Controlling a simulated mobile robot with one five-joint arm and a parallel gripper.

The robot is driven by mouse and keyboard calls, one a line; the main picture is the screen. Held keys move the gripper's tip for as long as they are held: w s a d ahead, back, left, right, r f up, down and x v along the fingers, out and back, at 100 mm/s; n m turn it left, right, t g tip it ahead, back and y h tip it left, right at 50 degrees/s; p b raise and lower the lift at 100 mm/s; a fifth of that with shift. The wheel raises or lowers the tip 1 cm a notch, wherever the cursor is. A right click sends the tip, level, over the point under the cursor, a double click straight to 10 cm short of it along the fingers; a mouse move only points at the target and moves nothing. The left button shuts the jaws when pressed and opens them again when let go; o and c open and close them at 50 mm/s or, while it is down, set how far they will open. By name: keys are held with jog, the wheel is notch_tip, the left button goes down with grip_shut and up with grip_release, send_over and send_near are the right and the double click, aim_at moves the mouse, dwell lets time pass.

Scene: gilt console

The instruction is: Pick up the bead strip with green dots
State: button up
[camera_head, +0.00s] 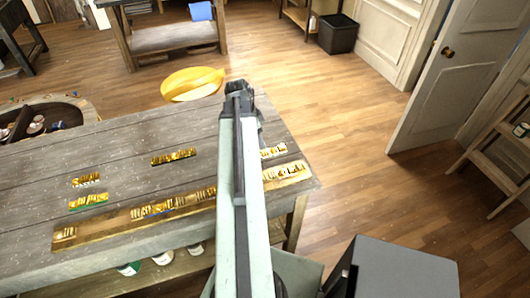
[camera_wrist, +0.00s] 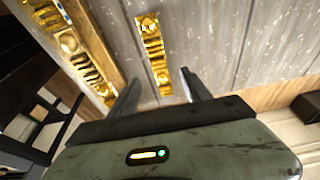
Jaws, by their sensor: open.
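The gilt bead strip with green along its lower edge (camera_head: 88,201) lies at the left of the grey plank table, just above the long gilt board. My gripper (camera_wrist: 163,90) is open and empty in the wrist view, with its two dark fingers apart. A gold bead strip (camera_wrist: 153,50) lies on the table ahead of and between the fingers, apart from both. Its dot colour cannot be told, nor which head-view strip it is. In the head view my arm covers part of the table and the fingers cannot be made out.
Other gold strips lie on the table: a pale-edged one (camera_head: 87,180), a dark-edged one (camera_head: 173,157) and one near the right edge (camera_head: 273,151). The long gilt board (camera_head: 120,224) carries several pieces along the front. A yellow basin (camera_head: 192,84) stands beyond the table.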

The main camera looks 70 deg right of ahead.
aim_at(264, 151)
jog(key=b+x, duration=0.7)
jog(key=x, duration=0.1)
jog(key=shift+a+b, duration=0.1)
jog(key=shift+b, duration=0.2)
jog(key=shift+r, duration=0.15)
grip_shut()
